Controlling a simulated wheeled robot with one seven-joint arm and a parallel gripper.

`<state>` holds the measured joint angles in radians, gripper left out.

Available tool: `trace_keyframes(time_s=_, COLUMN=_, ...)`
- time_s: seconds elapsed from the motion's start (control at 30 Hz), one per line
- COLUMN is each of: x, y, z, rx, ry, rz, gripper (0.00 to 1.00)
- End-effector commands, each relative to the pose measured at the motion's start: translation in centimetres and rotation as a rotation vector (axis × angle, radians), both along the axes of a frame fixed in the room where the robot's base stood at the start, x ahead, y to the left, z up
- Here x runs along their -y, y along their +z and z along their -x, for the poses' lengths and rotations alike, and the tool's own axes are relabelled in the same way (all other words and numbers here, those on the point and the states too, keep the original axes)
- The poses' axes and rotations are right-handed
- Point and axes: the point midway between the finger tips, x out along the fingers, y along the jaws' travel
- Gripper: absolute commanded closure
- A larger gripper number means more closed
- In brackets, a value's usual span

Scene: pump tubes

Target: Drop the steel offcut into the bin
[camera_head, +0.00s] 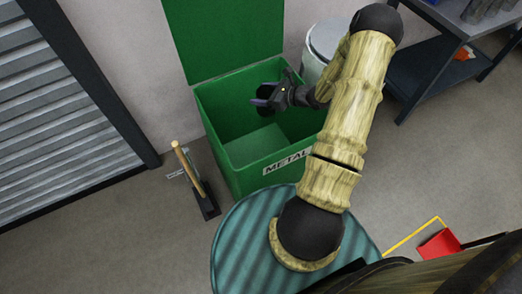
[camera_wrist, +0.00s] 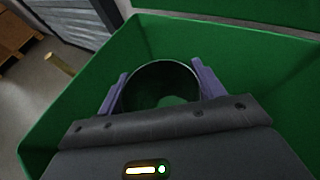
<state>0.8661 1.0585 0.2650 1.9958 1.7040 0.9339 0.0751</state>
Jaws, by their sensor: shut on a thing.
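The green bin (camera_head: 222,150) stands open with its lid raised at the back and a METAL label on its front. My gripper (camera_head: 268,98) is over the bin's opening, reaching in from the right. In the wrist view my gripper (camera_wrist: 162,84) has its two purple fingers on either side of the steel offcut (camera_wrist: 150,76), a dark, short, hollow ring, and is shut on it. Green shows through the ring. The bin's walls (camera_wrist: 75,98) surround the ring in that view. The offcut's lower part is hidden behind the gripper body.
A grey lidded drum (camera_head: 325,40) stands right of the bin, behind my arm. A wooden-handled tool (camera_head: 188,165) stands at the bin's left. A dark workbench (camera_head: 420,75) is at the upper right. A red dustpan-like object (camera_head: 440,243) lies on the floor.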

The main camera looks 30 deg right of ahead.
Motion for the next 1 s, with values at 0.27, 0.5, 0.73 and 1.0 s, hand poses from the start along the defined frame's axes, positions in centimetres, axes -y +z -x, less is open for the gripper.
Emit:
trace_keyframes(time_s=0.27, x=0.0, y=-0.72, z=-0.03, rx=0.001, ry=0.0, rz=0.0, gripper=0.6)
trace_keyframes(time_s=0.5, x=0.01, y=-0.69, z=-0.02, rx=0.001, ry=0.0, rz=0.0, gripper=0.13)
trace_keyframes(time_s=0.73, x=0.0, y=-0.71, z=-0.01, rx=0.001, ry=0.0, rz=0.0, gripper=0.07)
trace_keyframes(time_s=1.0, x=0.76, y=-0.18, z=0.83, rx=0.001, ry=-0.003, rz=0.001, gripper=0.07)
